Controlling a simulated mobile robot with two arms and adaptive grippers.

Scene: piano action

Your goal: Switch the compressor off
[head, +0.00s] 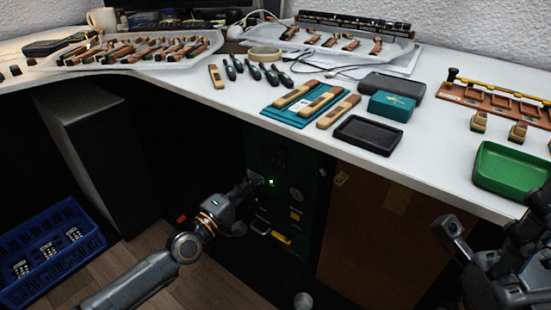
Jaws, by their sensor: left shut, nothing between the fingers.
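The compressor (308,165) is a dark green unit under the bench. Its front panel has a lit green light (271,183), a round gauge (296,194) and yellow parts lower down. My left gripper (258,179) is shut and empty, with its tips at the panel just left of the green light. I cannot tell whether the tips touch the panel, and any switch there is hidden behind the gripper. My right gripper (490,240) is at the lower right edge, dark and partly cut off, away from the compressor; its opening is unclear.
The white bench top (230,120) overhangs the compressor. On it lie wooden piano parts, tools, a black tray (368,135) and a green tray (510,170). A brown panel (385,225) stands right of the compressor. A blue crate (50,250) is on the floor at left.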

